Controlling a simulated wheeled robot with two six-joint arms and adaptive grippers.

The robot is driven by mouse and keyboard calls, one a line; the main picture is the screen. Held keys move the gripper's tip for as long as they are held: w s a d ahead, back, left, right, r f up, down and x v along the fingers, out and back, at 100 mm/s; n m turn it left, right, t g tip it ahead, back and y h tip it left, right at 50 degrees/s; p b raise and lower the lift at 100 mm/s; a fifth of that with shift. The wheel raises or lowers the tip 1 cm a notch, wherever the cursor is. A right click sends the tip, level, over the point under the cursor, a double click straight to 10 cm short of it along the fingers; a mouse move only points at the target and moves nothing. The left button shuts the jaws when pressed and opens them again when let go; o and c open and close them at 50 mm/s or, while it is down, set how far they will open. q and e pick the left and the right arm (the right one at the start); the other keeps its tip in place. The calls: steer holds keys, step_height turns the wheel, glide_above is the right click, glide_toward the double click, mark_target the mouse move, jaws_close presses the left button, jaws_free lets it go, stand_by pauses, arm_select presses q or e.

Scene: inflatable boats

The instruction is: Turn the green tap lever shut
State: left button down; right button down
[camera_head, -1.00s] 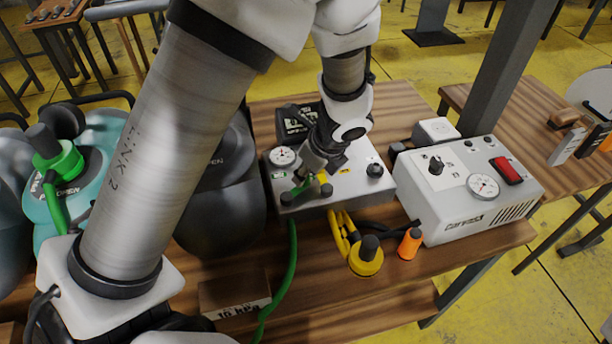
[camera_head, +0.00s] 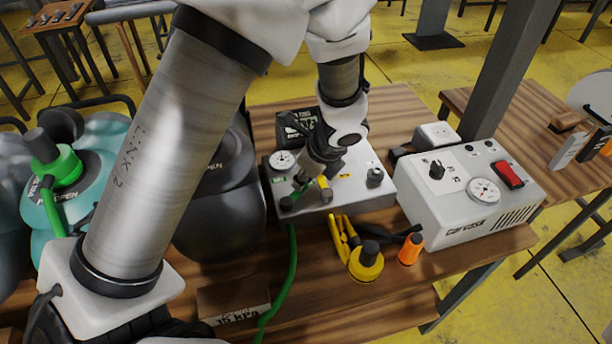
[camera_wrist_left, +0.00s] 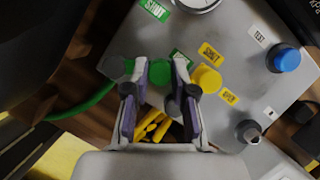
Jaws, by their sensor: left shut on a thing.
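The green tap lever (camera_wrist_left: 157,74) is on the grey tap box (camera_head: 345,205). My left gripper (camera_wrist_left: 160,92) is shut on the lever, with one finger on each side of it. In the head view my left gripper (camera_head: 312,182) comes down over the front left of the box and hides most of the lever. In the wrist view a green SHUT label (camera_wrist_left: 155,9) is above the lever, and another green label is partly hidden beside the fingers. A yellow tap (camera_wrist_left: 207,79) stands just right of the fingers. My right gripper is not in view.
A pressure gauge (camera_head: 282,160) and a knob (camera_head: 375,176) are on the box. A green hose (camera_head: 291,270) runs down the front. A white pump unit (camera_head: 450,207) stands to the right.

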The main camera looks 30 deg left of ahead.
arm_select(q)
steer(key=a+n+g+p, duration=0.1)
steer(key=n, duration=0.1)
steer(key=shift+a+n+p, duration=0.15)
steer(key=shift+n+p, duration=0.15)
steer(key=shift+n, duration=0.1)
steer(key=a+n+g+p, duration=0.1)
steer(key=n, duration=0.1)
steer(key=shift+s+a+n, duration=0.15)
steer(key=shift+n, duration=0.25)
steer(key=n+p, duration=0.1)
steer(key=a+n+g+h+p, duration=0.1)
steer(key=n, duration=0.1)
steer(key=shift+s+a+f, duration=0.1)
steer(key=shift+s+a, duration=0.1)
steer(key=shift+s, duration=0.15)
steer(key=shift+s+a+f+n+g+h+p, duration=0.1)
steer(key=shift+s+a+n+g+h+p, duration=0.2)
steer(key=shift+n, duration=0.35)
steer(key=shift+a+n+g+h+p, duration=0.1)
steer(key=shift+n+g+p, duration=0.25)
steer(key=shift+n, duration=0.3)
steer(key=c, duration=1.2)
jaws_free()
steer(key=shift+a, duration=0.1)
